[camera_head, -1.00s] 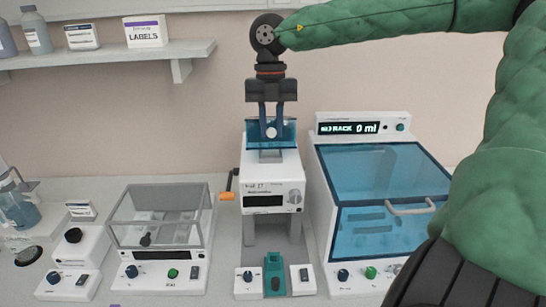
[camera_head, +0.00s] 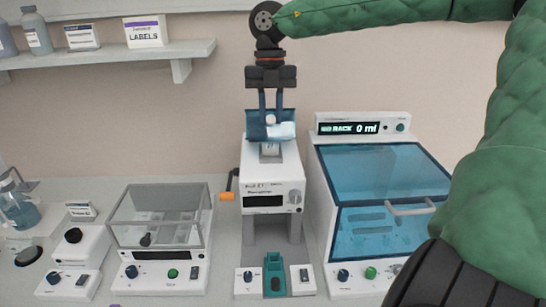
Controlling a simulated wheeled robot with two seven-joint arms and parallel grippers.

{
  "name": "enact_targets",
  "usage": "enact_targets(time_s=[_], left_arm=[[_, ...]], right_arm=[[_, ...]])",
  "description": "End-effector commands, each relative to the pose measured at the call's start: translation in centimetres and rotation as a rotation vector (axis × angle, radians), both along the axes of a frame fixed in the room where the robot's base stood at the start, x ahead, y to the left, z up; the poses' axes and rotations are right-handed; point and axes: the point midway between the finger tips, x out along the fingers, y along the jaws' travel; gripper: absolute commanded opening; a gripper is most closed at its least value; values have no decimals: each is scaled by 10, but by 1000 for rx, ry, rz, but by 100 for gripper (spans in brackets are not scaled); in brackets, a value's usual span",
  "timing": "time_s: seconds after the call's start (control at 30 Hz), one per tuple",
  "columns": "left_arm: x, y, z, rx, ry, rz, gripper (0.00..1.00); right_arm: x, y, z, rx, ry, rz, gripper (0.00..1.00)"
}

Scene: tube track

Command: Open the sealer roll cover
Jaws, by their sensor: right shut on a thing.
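The sealer (camera_head: 268,186) is a white tall machine with a dark display, a knob and an orange side handle, in the middle of the head view. Its translucent blue roll cover (camera_head: 287,130) is at the top and appears tilted up, with a pale roll showing at it. My right gripper (camera_head: 271,118) points down from above, its two fingers at the cover, one on each side of a small white knob. It is shut on the cover's knob. My left gripper is not in view.
A white machine with blue windows and a handle (camera_head: 410,208) stands close on the right. A clear-lidded box (camera_head: 160,215) stands on the left. A wall shelf (camera_head: 110,58) holds bottles and label boxes. A teal piece (camera_head: 275,275) sits in front of the sealer.

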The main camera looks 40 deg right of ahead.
Motion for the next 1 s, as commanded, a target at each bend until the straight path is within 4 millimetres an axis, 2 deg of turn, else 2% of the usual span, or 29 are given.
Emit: enact_targets(time_s=[0.63,1.0], left_arm=[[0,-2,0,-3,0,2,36],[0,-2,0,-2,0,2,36]], right_arm=[[19,-16,18,-1,-1,0,9],[21,-17,19,0,0,0,9]])
